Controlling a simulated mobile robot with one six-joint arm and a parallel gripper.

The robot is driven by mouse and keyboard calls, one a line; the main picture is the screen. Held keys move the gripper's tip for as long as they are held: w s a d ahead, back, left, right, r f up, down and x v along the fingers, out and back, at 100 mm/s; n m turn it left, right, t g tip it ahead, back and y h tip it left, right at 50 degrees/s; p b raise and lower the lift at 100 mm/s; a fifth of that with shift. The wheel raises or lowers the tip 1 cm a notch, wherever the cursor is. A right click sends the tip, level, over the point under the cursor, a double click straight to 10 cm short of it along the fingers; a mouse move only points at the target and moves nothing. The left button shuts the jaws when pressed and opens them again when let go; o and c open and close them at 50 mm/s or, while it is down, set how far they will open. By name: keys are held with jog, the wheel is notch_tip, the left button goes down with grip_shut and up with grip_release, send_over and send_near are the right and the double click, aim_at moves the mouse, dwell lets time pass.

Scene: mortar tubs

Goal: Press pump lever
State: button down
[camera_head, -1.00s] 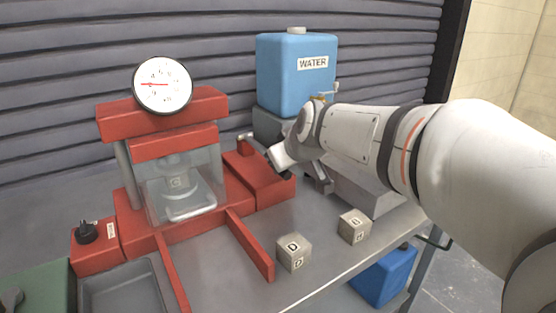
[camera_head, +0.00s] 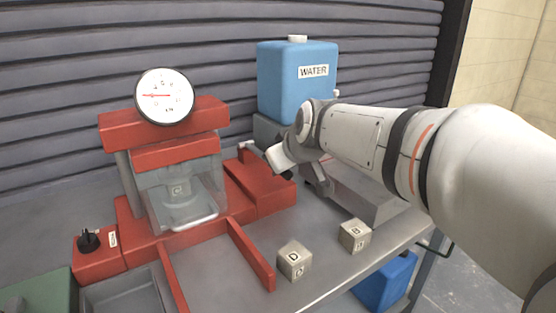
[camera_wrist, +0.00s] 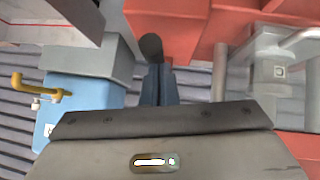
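The red pump box (camera_head: 258,185) sits right of the red press (camera_head: 165,125), with a small lever (camera_head: 247,146) at its back end. In the head view my gripper (camera_head: 272,158) is beside and above the pump, close to the lever. In the wrist view my gripper (camera_wrist: 159,85) shows as two narrow fingers close together. The dark rounded end of the lever (camera_wrist: 151,46) appears just beyond the fingertips, over the red pump (camera_wrist: 185,25). Whether they touch is unclear. My wrist hides part of the pump area in the head view.
The blue water tank (camera_head: 297,85) stands behind my gripper; its yellow tap (camera_wrist: 32,87) shows in the wrist view. Two grey cubes (camera_head: 294,260) (camera_head: 354,236) lie on the table front. A gauge (camera_head: 164,96) tops the press, which holds a cube behind a clear guard.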

jog(key=v, duration=1.1)
jog(key=shift+r+p, duration=0.25)
jog(key=shift+p, duration=0.15)
jog(key=shift+d+f, duration=0.1)
dwell(0.4)
